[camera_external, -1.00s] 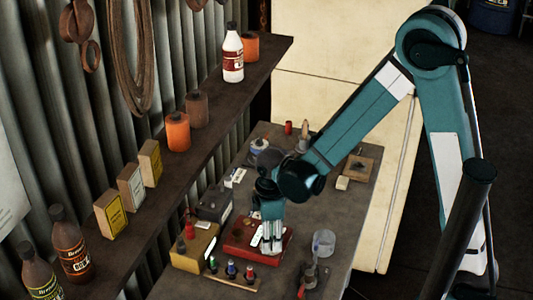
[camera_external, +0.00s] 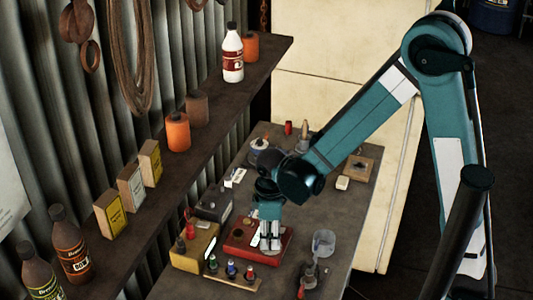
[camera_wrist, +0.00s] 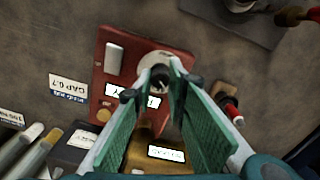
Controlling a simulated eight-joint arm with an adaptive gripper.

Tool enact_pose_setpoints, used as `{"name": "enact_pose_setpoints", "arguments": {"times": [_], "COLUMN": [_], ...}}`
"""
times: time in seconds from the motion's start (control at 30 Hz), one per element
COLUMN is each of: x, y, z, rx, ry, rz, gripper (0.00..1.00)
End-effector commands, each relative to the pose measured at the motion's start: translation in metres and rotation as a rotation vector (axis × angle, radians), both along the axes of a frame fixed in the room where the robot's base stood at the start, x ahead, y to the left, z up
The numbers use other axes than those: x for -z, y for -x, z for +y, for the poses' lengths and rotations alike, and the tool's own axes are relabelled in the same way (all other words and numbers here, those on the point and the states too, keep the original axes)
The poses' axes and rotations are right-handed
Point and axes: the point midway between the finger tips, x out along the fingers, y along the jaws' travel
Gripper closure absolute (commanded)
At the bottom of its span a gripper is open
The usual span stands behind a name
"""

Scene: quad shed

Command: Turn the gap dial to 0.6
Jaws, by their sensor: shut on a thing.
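The red box (camera_external: 237,236) sits on the bench in the external view, under my gripper (camera_external: 270,247). In the wrist view the red box (camera_wrist: 178,39) carries a pale round dial (camera_wrist: 150,61) with a dark knob in its middle. My gripper (camera_wrist: 163,85) points down at it, and its fingertips are closed on the dark knob. The fingers partly cover the dial, so its pointer and scale cannot be read. A white label (camera_wrist: 68,89) beside the box seems to read "GAP 0.7".
A yellow box (camera_external: 189,253) and a dark box (camera_external: 213,207) stand left of the red box. A strip with several coloured-topped pieces (camera_external: 232,270) lies in front. The shelf (camera_external: 150,215) runs along the wall.

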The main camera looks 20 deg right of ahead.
Motion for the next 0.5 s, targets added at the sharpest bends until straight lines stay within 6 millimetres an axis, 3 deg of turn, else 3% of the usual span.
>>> {"name": "enact_pose_setpoints", "arguments": {"times": [0.5], "x": [0.0016], "y": [-0.0004], "z": [-0.0008], "rx": [0.392], "ry": [0.0], "rz": [0.0], "gripper": [0.97]}}
